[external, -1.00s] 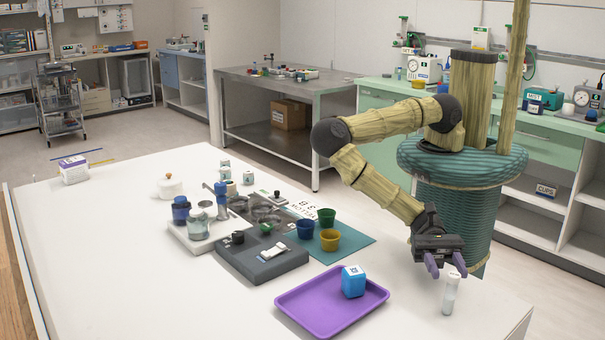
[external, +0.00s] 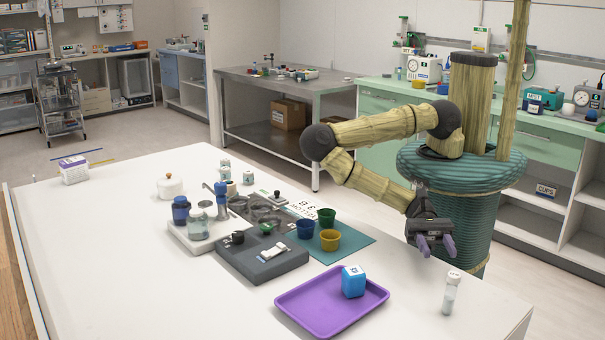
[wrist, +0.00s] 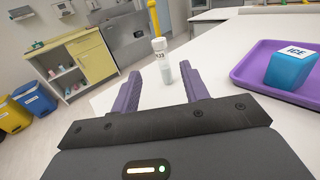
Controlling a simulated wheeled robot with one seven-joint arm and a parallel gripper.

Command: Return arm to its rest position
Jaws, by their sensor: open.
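My gripper (external: 436,246) is open and empty, with purple fingers, above the right edge of the white table (external: 120,250) near my teal base. In the wrist view its fingers (wrist: 160,92) are spread apart. A clear vial with a white cap (external: 450,293) stands upright on the table, apart from the fingers. The vial also shows in the wrist view (wrist: 162,62), beyond the fingertips and between them in the picture.
A purple tray (external: 300,308) holds a blue ice box (external: 353,281). Behind it are a dark grey block (external: 262,262), a blue cup (external: 305,229), a yellow cup (external: 330,240) and a green cup (external: 326,217). The table's front left is clear.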

